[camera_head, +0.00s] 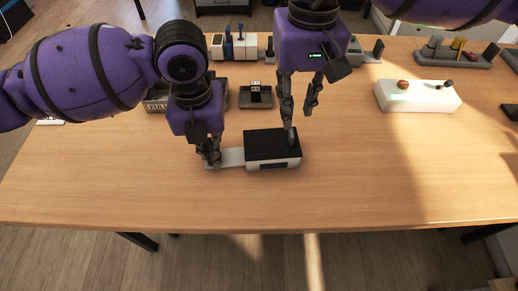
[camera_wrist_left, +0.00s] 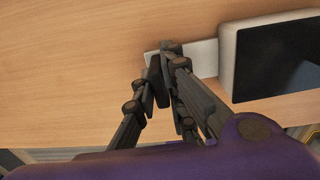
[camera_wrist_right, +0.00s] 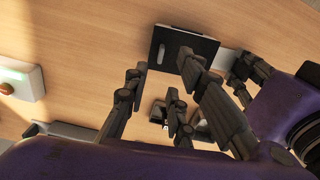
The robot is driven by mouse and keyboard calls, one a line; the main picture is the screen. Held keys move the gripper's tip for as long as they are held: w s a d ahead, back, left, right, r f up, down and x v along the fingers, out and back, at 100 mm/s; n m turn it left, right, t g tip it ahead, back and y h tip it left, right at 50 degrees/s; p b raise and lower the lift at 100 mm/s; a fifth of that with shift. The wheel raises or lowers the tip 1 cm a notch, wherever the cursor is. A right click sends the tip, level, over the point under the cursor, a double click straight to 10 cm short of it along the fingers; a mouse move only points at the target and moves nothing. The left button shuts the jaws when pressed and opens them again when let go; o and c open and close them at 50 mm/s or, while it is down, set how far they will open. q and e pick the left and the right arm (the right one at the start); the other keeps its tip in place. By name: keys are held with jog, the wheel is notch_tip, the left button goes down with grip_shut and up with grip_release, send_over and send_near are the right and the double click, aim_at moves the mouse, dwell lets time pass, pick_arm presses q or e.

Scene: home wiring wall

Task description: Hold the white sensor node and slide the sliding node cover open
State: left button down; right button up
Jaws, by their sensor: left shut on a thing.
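The white sensor node (camera_head: 280,164) lies on the table, with a flat black sliding cover (camera_head: 265,140) on top. A small grey raised grip (camera_head: 292,137) stands near the cover's right end; it also shows in the right wrist view (camera_wrist_right: 188,57). A flat pale tab (camera_head: 232,157) extends left from the node. My left gripper (camera_head: 212,160) is shut on this tab; its fingertips hide part of it in the left wrist view (camera_wrist_left: 163,62). My right gripper (camera_head: 299,118) is open and empty, its fingers pointing down near the cover's right end. Whether a finger touches the grip is unclear.
A small black holder (camera_head: 256,97) stands behind the node. A white box with a red button (camera_head: 418,96) is at the right. A grey tray of parts (camera_head: 455,55) and other devices (camera_head: 235,47) line the back edge.

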aim_at(292, 133)
jog(key=shift+f, duration=4.25)
jog(key=shift+c, duration=0.3)
jog(key=shift+a, duration=0.1)
grip_shut()
jog(key=shift+w+d, duration=0.15)
jog(key=shift+d, duration=2)
jog(key=shift+w+d, duration=0.15)
jog(key=shift+d, duration=1.95)
jog(key=shift+d, duration=0.5)
jog(key=shift+w+d, duration=0.2)
jog(key=shift+d, duration=1.3)
jog(key=shift+w+d, duration=0.15)
jog(key=shift+d, duration=1.35)
